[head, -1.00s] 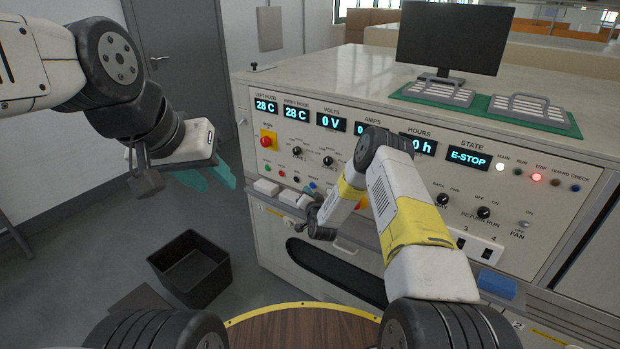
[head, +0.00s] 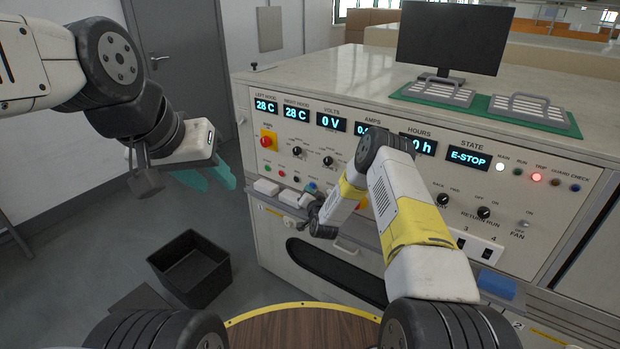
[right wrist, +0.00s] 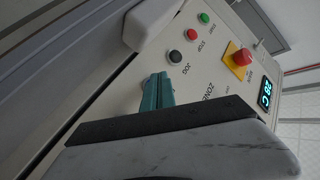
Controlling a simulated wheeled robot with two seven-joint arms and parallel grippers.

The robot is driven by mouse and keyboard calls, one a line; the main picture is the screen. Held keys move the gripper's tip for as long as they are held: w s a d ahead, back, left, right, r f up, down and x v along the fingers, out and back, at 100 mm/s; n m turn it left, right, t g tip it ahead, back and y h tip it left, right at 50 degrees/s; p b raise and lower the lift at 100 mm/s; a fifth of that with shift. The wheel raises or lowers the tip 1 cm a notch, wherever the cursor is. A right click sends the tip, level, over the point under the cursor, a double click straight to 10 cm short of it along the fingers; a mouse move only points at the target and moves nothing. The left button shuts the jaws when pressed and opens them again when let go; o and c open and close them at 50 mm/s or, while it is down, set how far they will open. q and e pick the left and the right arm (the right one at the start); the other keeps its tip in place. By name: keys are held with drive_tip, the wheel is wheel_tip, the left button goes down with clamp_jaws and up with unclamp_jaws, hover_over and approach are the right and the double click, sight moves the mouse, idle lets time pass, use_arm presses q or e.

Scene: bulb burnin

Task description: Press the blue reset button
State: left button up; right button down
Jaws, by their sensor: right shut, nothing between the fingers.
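The blue reset button (head: 312,187) is at the right end of the lower row of small buttons on the cabinet's front panel. My right gripper (head: 311,196) is right by it, low in front of the panel. In the right wrist view its teal fingers (right wrist: 157,92) are shut and empty, with their tips close to the panel beside the black JOG button (right wrist: 176,57). Contact cannot be told. My left gripper (head: 212,178) hangs open and empty, left of the cabinet.
A red emergency stop (head: 267,140) on a yellow plate sits above the button row; green and red buttons (right wrist: 194,33) are beside JOG. The state display (head: 468,158) reads E-STOP and a red TRIP lamp (head: 536,177) is lit. A black bin (head: 190,270) stands on the floor.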

drive_tip(key=shift+w+d, duration=0.25)
drive_tip(key=shift+w, duration=0.1)
idle(0.8)
drive_tip(key=shift+s, duration=0.1)
drive_tip(key=shift+s+a, duration=0.5)
drive_tip(key=shift+s, duration=0.1)
drive_tip(key=shift+s+a, duration=0.75)
drive_tip(key=shift+s, duration=0.3)
drive_tip(key=shift+s+a, duration=0.7)
drive_tip(key=shift+s, duration=0.3)
drive_tip(key=shift+r, duration=0.1)
